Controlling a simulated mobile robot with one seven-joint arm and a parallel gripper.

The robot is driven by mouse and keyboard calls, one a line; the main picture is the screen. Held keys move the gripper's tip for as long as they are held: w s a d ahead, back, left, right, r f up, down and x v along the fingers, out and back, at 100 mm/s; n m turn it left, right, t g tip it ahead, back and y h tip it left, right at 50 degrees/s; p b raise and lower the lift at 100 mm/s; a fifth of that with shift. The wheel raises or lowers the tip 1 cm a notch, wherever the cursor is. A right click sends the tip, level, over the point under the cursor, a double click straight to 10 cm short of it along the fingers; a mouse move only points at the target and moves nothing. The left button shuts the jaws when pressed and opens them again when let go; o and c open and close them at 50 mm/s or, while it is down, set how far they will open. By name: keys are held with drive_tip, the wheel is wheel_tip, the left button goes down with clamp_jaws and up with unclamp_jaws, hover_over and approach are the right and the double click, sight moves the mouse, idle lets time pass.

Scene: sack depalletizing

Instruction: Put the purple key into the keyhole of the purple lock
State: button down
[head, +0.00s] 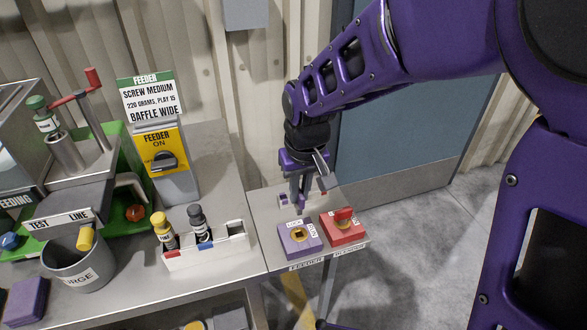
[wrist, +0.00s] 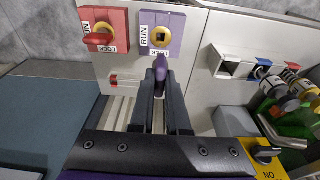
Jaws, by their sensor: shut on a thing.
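The purple lock (head: 312,243) is a square block with a yellow keyhole plate and a dark hole, on the small shelf. It also shows in the wrist view (wrist: 176,38), straight beyond my fingertips, with RUN and LOCK labels. My gripper (head: 300,198) points down at the shelf, just behind the lock. In the wrist view, my gripper (wrist: 160,92) is shut on the purple key (wrist: 161,67), whose rounded purple part shows between the fingertips. The key appears apart from the keyhole, which is empty. The key's lower part is hidden.
A red lock (head: 350,236) with a red key (head: 344,215) in it stands right beside the purple lock. A white rack (head: 207,256) with bottles is to the left, and a grey purge bucket (head: 80,268) is farther left. Open floor lies right of the shelf.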

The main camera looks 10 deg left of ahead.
sight(300, 212)
drive_tip(key=shift+s+d, duration=0.1)
drive_tip(key=shift+s, duration=0.05)
drive_tip(key=shift+f, duration=0.1)
drive_tip(key=shift+f+b, duration=2.2)
drive_tip(key=shift+f, duration=0.65)
drive_tip(key=shift+f+b, duration=1.3)
drive_tip(key=shift+f, duration=0.5)
drive_tip(key=c, duration=0.8)
unclamp_jaws()
drive_tip(key=r+p, duration=0.3)
drive_tip(key=r, duration=0.2)
drive_tip(key=s+d+r+p, duration=0.1)
drive_tip(key=r+p, duration=0.1)
drive_tip(key=r, duration=0.4)
drive_tip(key=s+r+p, duration=0.1)
drive_tip(key=r+p, duration=0.2)
drive_tip(key=r, duration=0.3)
drive_tip(key=shift+s+d+r+p, duration=0.2)
drive_tip(key=shift+r+p, duration=0.05)
drive_tip(key=shift+p, duration=0.05)
